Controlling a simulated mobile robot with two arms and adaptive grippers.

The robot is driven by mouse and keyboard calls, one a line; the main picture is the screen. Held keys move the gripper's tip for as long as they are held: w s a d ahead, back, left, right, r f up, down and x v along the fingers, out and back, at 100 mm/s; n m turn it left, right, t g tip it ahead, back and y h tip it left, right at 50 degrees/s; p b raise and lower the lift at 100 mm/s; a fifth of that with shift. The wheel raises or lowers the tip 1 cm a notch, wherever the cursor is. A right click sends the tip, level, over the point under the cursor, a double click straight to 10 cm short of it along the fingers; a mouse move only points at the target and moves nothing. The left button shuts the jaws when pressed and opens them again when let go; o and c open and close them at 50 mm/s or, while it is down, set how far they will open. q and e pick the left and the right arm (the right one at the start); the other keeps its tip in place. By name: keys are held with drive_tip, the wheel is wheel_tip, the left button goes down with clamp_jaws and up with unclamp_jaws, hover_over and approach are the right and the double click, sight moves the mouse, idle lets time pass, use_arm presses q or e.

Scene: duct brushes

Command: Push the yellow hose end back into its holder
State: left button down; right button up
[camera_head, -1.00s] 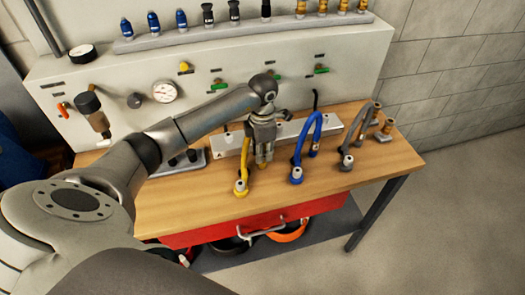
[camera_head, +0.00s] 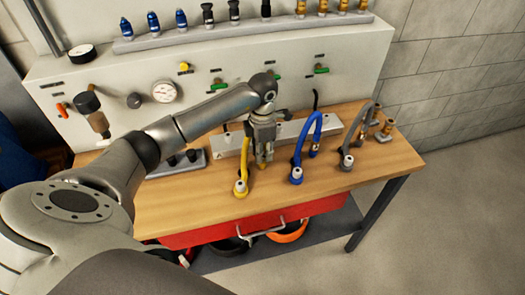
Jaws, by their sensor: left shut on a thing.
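The yellow hose (camera_head: 244,160) rises from a fitting (camera_head: 240,188) near the front of the wooden bench and bends up behind my left gripper. My left gripper (camera_head: 263,160) points down just in front of the pale rail (camera_head: 287,132). Its fingers are shut on the yellow hose end, of which only a small brass-coloured part shows below the fingertips. The yellow hose's holder is hidden behind the gripper, so I cannot tell whether the end touches it. My right gripper is not in view.
A blue hose (camera_head: 301,146) and a grey hose (camera_head: 356,130) stand to the right, with brass fittings (camera_head: 387,130) beyond. A control panel (camera_head: 345,85) with a gauge (camera_head: 164,92) and valves stands behind. The bench front (camera_head: 205,215) is clear.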

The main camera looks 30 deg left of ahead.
use_arm(q)
drive_tip(key=shift+f+b, duration=0.45)
drive_tip(key=shift+f, duration=0.05)
drive_tip(key=c, duration=1.2)
unclamp_jaws()
drive_tip(key=shift+c, duration=0.2)
wheel_tip(320, 180, up, 12)
